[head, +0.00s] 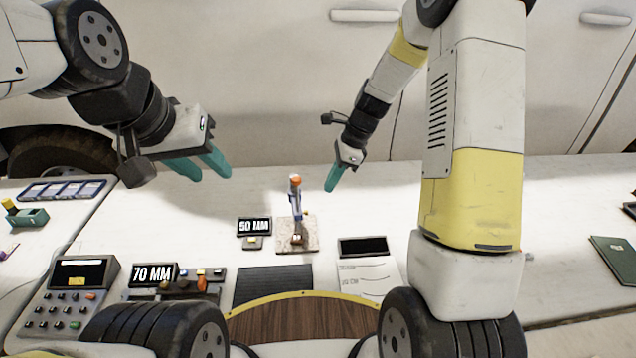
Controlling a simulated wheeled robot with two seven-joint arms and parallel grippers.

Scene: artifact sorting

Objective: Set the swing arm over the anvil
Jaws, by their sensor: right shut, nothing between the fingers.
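A small stand with a square speckled base (311,246) sits on the white table at the centre. An upright blue-grey swing arm (296,207) with an orange tip rises from it. A small brown metal piece, perhaps the anvil (297,238), is low on the base; its details are too small to tell.
A "50 MM" display (254,227) stands just left of the base. A "70 MM" display (153,274), a tray of small pieces (172,292) and a keypad device (68,288) are at front left.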

